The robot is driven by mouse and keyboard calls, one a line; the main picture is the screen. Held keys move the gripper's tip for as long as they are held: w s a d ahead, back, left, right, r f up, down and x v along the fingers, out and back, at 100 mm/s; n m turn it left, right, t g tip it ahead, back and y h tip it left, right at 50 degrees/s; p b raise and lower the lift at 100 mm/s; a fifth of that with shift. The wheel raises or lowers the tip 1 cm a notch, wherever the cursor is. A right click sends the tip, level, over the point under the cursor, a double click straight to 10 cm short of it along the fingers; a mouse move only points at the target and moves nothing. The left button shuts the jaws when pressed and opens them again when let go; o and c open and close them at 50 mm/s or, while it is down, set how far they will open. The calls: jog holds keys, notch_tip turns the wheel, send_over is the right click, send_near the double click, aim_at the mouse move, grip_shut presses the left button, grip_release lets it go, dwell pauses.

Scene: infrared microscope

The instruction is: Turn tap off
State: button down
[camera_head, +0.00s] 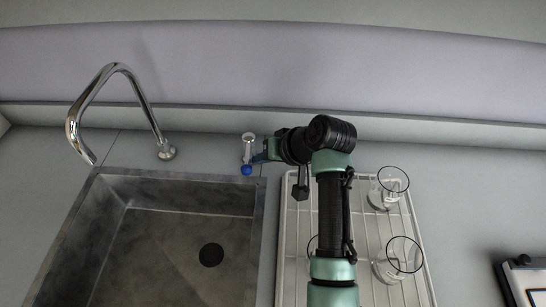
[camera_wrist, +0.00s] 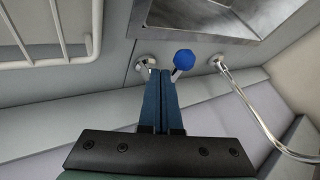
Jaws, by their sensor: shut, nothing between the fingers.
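The tap's handle is a small metal post (camera_head: 249,143) with a blue knob (camera_head: 247,169), standing on the counter behind the sink's right corner. The curved chrome spout (camera_head: 118,70) rises to its left and arches over the sink. No water shows below the spout. My gripper (camera_head: 262,157) is shut and empty, just right of the handle. In the wrist view the fingertips (camera_wrist: 162,73) sit together beside the blue knob (camera_wrist: 184,59), with the handle's metal base (camera_wrist: 146,64) partly behind them. I cannot tell whether the fingers touch the handle.
The empty grey sink (camera_head: 170,225) with its dark drain (camera_head: 211,255) lies front left. A white wire rack (camera_head: 283,240) with glassware (camera_head: 389,189) stands right of it, under my arm. A wall runs close behind the tap. A dark-framed object (camera_head: 528,283) is at far right.

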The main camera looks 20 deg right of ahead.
jog(key=shift+a+r, duration=0.1)
jog(key=shift+a, duration=0.05)
jog(key=shift+w+a+r+m+p, duration=0.15)
jog(key=shift+a+m+p, duration=0.3)
jog(key=shift+p, duration=0.65)
jog(key=shift+a+h, duration=0.25)
jog(key=shift+h, duration=0.05)
